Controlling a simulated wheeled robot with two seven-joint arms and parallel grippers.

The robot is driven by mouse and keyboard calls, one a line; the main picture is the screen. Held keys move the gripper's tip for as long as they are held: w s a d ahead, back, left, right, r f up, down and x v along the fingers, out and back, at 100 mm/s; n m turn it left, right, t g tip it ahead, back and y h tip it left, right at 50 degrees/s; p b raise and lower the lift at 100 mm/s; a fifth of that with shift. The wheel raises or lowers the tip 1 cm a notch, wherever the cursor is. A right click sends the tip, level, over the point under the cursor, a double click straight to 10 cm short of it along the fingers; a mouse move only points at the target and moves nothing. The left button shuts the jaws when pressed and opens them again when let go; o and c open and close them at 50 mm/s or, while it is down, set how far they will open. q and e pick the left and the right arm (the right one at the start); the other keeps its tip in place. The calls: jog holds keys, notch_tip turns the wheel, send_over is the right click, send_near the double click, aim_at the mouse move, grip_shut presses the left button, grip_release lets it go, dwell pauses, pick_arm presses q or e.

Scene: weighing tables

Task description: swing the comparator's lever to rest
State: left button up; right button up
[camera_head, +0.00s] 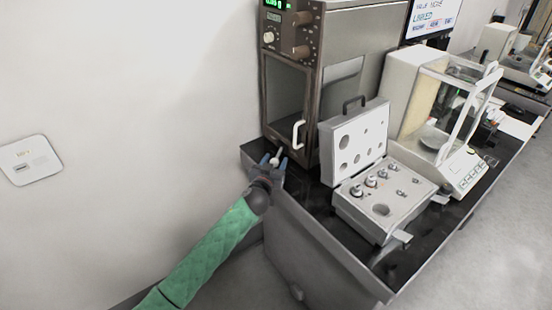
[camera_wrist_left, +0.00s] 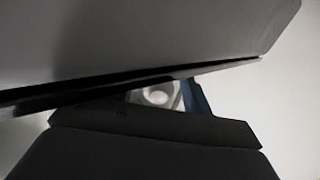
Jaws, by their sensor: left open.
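The comparator (camera_head: 310,75) is a tall brown and grey cabinet at the table's near left end, with a green display, knobs and a glass door. A small pale round knob (camera_head: 274,161), apparently the end of its lever, sits low by the front left corner. My left gripper (camera_head: 267,165) is open, with its fingers around this knob; contact cannot be told. In the left wrist view the pale knob (camera_wrist_left: 159,97) shows between the blue-grey fingers, partly hidden. The lever's shaft is hidden. My right gripper is not in view.
A white door handle (camera_head: 298,134) stands just above and right of the gripper. An open weight case (camera_head: 345,205) stands to the right, then a glass-sided balance (camera_head: 410,90). The black tabletop (camera_head: 310,200) has a narrow clear strip. The wall (camera_head: 120,90) is at left.

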pick_arm(q)
jog(key=shift+w+d+r, duration=0.15)
jog(key=shift+w, duration=0.3)
jog(key=shift+w+d, duration=0.1)
jog(key=shift+w, duration=0.05)
jog(key=c, duration=0.5)
grip_shut()
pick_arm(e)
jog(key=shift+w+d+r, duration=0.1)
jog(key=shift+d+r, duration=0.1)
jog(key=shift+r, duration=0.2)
pick_arm(q)
jog(key=shift+a, duration=0.2)
